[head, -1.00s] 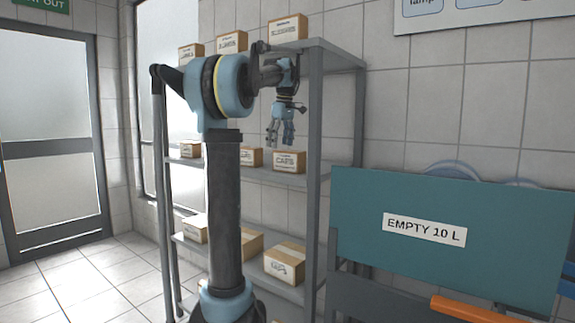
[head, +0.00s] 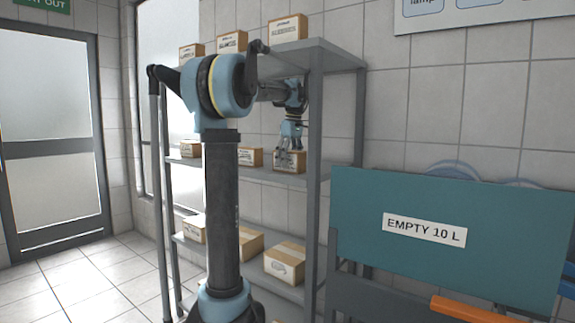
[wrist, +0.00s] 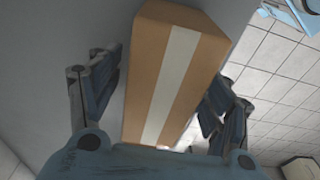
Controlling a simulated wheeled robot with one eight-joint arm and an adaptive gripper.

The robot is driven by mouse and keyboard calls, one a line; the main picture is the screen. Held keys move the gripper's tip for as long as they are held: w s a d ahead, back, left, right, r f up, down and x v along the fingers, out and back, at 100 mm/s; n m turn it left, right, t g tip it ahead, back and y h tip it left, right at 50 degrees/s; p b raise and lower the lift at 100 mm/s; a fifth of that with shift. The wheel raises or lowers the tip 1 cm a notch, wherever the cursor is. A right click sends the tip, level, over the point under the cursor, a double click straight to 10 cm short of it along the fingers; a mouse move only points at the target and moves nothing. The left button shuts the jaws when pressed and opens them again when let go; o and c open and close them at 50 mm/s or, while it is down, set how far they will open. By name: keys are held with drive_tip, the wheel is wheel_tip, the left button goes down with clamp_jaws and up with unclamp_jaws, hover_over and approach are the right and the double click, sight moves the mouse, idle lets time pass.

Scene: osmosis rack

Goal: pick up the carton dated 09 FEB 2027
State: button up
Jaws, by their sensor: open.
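My gripper (head: 290,153) is open and points down at the rightmost carton (head: 289,168) on the middle shelf. In the wrist view, this brown carton (wrist: 165,75) with a pale tape strip lies between the two spread fingers of my gripper (wrist: 160,95); I cannot tell whether they touch it. In the head view the fingers cover part of that carton's front. Its label is not readable, so I cannot tell its date. No carton in view shows a readable 09 FEB 2027.
The grey rack's right post (head: 314,180) stands close to my gripper. Another middle-shelf carton (head: 249,157) sits to the left. Cartons also stand on the top shelf, including one (head: 288,28), and below (head: 285,263). A teal board (head: 445,215) reads EMPTY 10 L.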

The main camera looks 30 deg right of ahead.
drive_tip(key=shift+f, duration=0.15)
drive_tip(key=c, duration=1.3)
drive_tip(key=shift+o, duration=0.2)
